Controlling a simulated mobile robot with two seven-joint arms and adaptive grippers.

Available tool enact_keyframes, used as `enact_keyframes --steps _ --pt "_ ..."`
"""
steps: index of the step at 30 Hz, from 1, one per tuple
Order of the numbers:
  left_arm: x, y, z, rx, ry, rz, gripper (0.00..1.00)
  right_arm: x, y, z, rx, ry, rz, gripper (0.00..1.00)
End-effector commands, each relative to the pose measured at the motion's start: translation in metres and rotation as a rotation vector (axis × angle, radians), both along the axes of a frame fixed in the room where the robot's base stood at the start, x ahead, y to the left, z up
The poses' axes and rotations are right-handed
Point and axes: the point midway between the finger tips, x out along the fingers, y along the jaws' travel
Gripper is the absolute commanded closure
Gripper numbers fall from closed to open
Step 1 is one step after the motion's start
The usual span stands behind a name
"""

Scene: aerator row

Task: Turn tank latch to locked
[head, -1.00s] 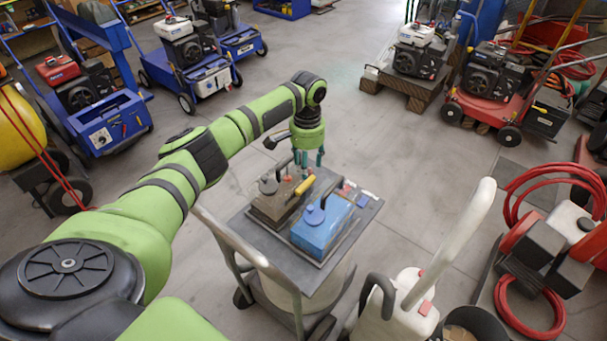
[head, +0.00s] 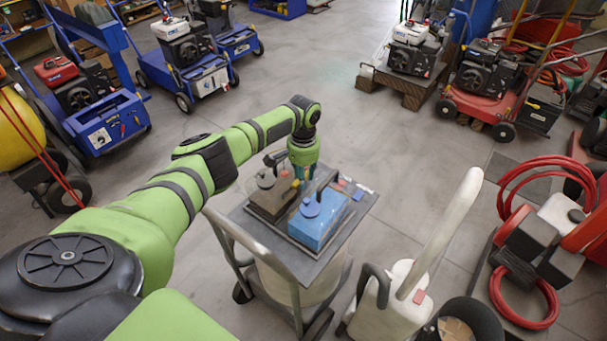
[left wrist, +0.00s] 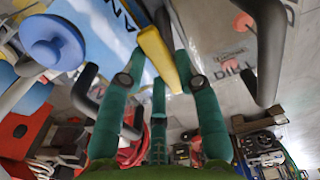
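The blue tank (head: 320,228) with a round blue cap (head: 311,207) and the brown tank (head: 268,203) stand side by side on the cart. A yellow lever (left wrist: 158,58), which looks like the latch, lies between them. My left gripper (head: 303,178) points down at the tanks and hides much of the lever in the head view. In the left wrist view its teal fingers (left wrist: 161,58) are apart, one on each side of the lever. I cannot tell whether they touch it. The blue cap also shows there (left wrist: 52,42). My right gripper is out of view.
The cart top (head: 354,207) holds small items on its right side. Dark carrying handles (left wrist: 268,50) stand close beside my left fingers. A pale jug-like machine (head: 385,295) with a tall handle stands in front right of the cart. Open floor lies behind the cart.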

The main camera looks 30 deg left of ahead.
Motion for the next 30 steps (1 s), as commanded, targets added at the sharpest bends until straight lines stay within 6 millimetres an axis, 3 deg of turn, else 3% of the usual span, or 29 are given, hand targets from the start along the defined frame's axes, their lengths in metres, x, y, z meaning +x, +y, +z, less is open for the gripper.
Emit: enact_keyframes --steps 8,16,30 --pt "0.0 0.0 0.0 0.0 0.0 -0.002 1.0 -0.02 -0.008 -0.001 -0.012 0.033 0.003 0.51" --pt "0.0 0.0 0.0 0.0 0.0 -0.067 1.0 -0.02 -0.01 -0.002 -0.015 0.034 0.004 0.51" --pt "-0.002 0.0 0.0 -0.001 -0.002 -0.451 1.0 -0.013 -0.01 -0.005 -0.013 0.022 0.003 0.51"
